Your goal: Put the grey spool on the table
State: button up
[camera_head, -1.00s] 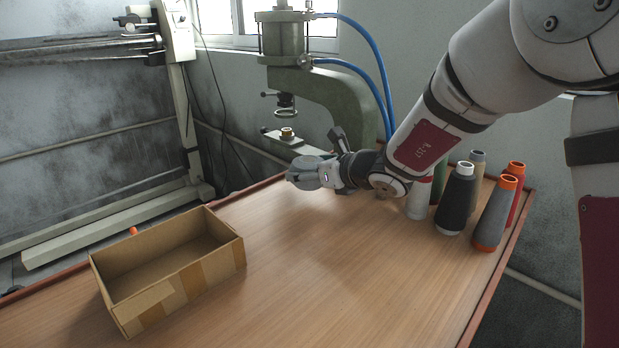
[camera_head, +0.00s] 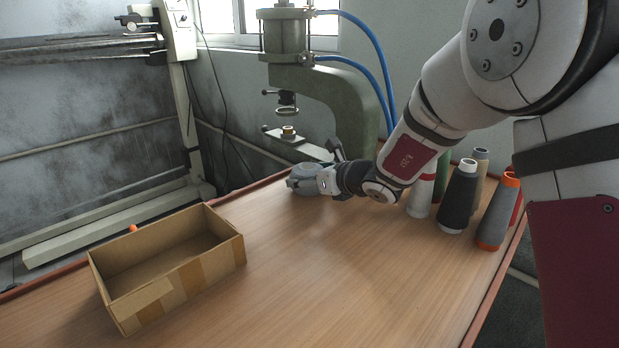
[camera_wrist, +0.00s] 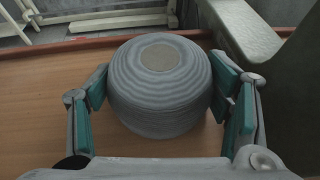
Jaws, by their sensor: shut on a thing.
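The grey spool (camera_wrist: 160,95) is between the two teal-padded fingers of my gripper (camera_wrist: 162,105) in the wrist view. The pads touch or nearly touch its sides, and I see its round end face-on. In the head view the grey spool (camera_head: 303,181) is low over the far edge of the wooden table (camera_head: 330,270), in front of the press. My gripper (camera_head: 318,181) is shut on it. I cannot tell whether its underside touches the table.
An open cardboard box (camera_head: 212,273) stands on the table at the left. Several cone spools stand at the right, including a black one (camera_head: 459,200) and a grey one with orange ends (camera_head: 497,215). A green press (camera_head: 335,95) stands behind the table. The table's middle is clear.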

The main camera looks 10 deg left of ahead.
jog(key=o, duration=1.4)
jog(key=shift+c, duration=0.2)
jog(key=shift+r+p, duration=0.2)
jog(key=shift+p, duration=0.1)
jog(key=p+v, duration=0.1)
jog(key=v, duration=1.1)
